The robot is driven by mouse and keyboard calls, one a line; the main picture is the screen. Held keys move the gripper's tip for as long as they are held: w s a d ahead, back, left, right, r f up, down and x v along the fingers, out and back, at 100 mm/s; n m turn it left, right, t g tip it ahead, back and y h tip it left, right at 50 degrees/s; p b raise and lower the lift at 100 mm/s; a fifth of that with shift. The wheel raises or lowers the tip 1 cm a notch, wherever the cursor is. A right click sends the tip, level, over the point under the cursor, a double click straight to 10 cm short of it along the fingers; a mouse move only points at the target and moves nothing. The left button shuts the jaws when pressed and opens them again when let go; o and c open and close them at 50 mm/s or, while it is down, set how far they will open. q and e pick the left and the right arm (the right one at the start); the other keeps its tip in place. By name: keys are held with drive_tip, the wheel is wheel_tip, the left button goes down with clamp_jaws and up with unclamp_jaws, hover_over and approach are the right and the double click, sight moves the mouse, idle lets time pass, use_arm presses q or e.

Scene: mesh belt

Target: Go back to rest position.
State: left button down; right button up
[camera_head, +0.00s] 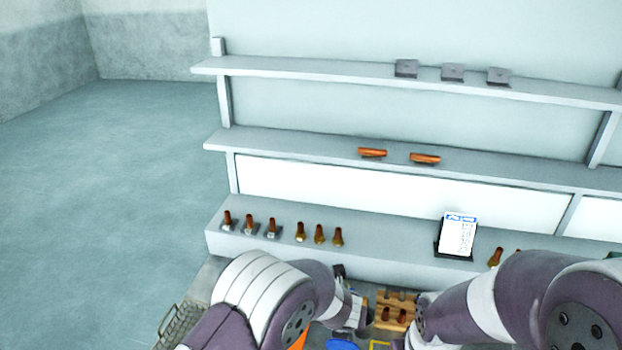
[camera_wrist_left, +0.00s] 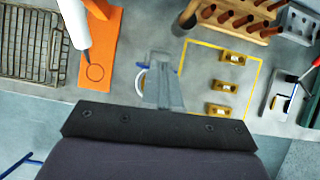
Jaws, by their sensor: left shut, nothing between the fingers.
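My left gripper (camera_wrist_left: 160,58) shows in the left wrist view with its fingers together and nothing between them. It hangs over the grey worktable, between an orange mat (camera_wrist_left: 108,50) and a yellow outlined rectangle (camera_wrist_left: 187,65). In the head view my left arm comes in from the left and bends down over the table; its fingertips cannot be made out there. My right arm reaches in from the right, low in the head view, and its gripper does not show.
Brass blocks (camera_wrist_left: 232,59) lie inside the yellow outline. A wooden rack (camera_head: 394,309) of brown handles and a wire basket (camera_wrist_left: 32,42) are on the table. Behind stand shelves (camera_head: 300,147) with small parts and a sign (camera_head: 459,234). Open floor (camera_head: 110,180) lies at left.

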use_arm(q)
drive_tip(key=s+a+f+m+g+b, duration=0.1)
drive_tip(key=s+a+m+b, duration=0.4)
drive_tip(key=a+m, duration=0.4)
drive_tip(key=s+a+f+m+g+y+b, duration=0.1)
drive_tip(key=s+a+m+b, duration=0.5)
drive_tip(key=m, duration=0.7)
drive_tip(key=s+a+f+m+g+b, duration=0.2)
drive_tip(key=s+a+m+b, duration=0.3)
drive_tip(key=s+a+m, duration=0.3)
drive_tip(key=shift+s+a+f+m, duration=0.2)
drive_tip(key=shift+a+f+m, duration=0.45)
drive_tip(key=shift+a+m, duration=1.5)
